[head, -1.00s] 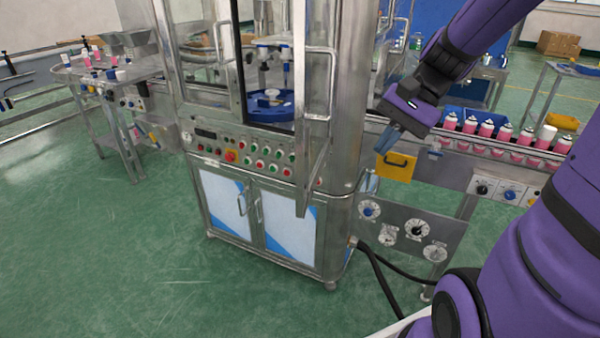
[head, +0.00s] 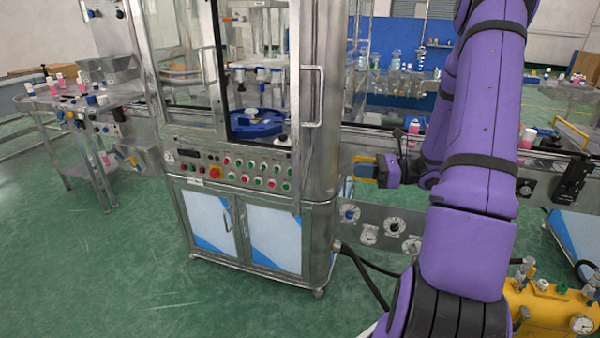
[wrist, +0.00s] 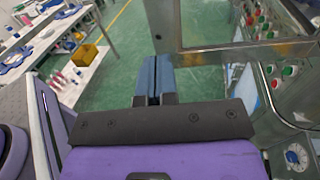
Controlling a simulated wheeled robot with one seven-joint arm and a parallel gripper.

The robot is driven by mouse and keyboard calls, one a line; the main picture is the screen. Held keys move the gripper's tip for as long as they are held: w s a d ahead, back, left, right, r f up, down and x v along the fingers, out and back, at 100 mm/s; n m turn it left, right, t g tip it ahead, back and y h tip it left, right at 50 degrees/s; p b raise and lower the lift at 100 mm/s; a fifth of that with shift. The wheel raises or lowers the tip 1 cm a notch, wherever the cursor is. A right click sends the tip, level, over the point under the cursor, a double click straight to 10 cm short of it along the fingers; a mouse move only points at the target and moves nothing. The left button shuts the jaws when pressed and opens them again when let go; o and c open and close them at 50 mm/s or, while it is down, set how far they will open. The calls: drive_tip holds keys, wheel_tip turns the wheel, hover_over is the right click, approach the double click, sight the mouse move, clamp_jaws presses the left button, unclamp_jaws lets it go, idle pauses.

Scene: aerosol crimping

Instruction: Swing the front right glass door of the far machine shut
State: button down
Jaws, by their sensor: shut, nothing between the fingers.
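The far machine is a steel cabinet (head: 190,145) with glazed upper sides. Its front right glass door (head: 296,110) stands open and shows almost edge-on in the head view, with a bar handle (head: 313,124) on its right. In the wrist view, a steel-framed glass pane (wrist: 240,49), seemingly this door, lies just right of the fingers. My gripper (head: 368,168) is right of the door in the head view. In the wrist view its blue fingers (wrist: 155,66) are shut together and empty. I cannot tell whether they touch the door frame.
A button panel (head: 240,170) runs below the door opening, above white-and-blue cupboard doors (head: 272,238). A conveyor and a gauge plate (head: 385,224) extend right of the machine, behind my arm. A side table (head: 75,100) stands left. Green floor in front is open.

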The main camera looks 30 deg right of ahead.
approach(301, 167)
drive_tip(key=shift+m+t, duration=0.3)
drive_tip(key=x, duration=0.7)
drive_tip(key=shift+w+a+f, duration=0.1)
drive_tip(key=shift+w+f, duration=0.15)
drive_tip(key=shift+w, duration=0.05)
